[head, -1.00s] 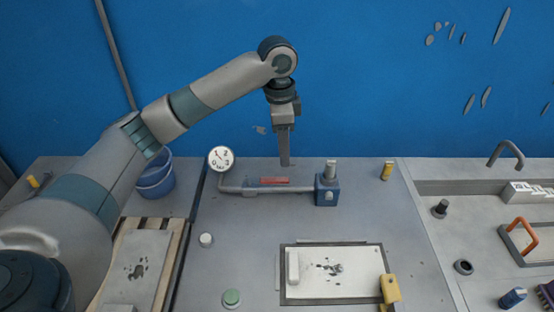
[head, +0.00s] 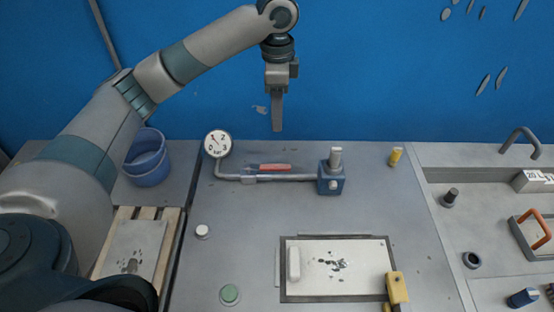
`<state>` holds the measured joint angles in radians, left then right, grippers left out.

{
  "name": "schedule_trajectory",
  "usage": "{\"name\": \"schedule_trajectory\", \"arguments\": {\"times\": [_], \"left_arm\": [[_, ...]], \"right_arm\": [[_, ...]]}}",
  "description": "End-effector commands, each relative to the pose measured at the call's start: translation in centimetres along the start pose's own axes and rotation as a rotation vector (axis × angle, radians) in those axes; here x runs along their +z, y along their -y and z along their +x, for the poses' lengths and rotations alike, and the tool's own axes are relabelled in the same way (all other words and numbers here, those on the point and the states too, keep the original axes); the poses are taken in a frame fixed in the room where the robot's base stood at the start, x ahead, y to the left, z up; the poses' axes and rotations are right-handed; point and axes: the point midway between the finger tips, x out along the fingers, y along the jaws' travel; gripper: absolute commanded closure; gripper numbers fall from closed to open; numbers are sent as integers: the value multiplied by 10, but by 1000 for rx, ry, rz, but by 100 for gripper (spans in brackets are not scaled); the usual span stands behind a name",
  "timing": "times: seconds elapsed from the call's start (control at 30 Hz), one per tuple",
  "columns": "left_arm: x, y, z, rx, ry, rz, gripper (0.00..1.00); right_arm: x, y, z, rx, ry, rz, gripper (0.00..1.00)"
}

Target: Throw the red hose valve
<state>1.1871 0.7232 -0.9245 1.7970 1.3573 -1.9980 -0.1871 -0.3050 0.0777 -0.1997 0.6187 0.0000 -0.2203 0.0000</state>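The red hose valve handle (head: 270,167) lies along the grey hose pipe (head: 285,178), roughly in line with it. The pipe runs from the round pressure gauge (head: 218,144) on the left to a blue block (head: 332,182) on the right. My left gripper (head: 277,128) points down above and behind the handle, in front of the blue wall, apart from the valve. Its fingers show edge-on as one narrow shape, so I cannot tell whether they are open. My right gripper is not in view.
A panel mould (head: 340,268) with a white handle block lies at the front centre, with a yellow clamp (head: 397,287) beside it. A blue bucket (head: 147,160) stands at left. A sink with a tap (head: 522,140) is at right. The table around the pipe is mostly clear.

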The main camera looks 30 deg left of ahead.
Motion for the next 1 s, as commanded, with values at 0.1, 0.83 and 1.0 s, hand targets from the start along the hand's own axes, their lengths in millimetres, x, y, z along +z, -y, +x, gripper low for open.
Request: {"name": "schedule_trajectory", "arguments": {"times": [0.1,0.83,1.0], "left_arm": [[0,0,5,1,1,0,64],[1,-2,117,4,3,1,64],[1,-1,144,2,3,0,64]], "right_arm": [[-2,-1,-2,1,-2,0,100],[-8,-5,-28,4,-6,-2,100],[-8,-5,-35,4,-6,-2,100]]}}
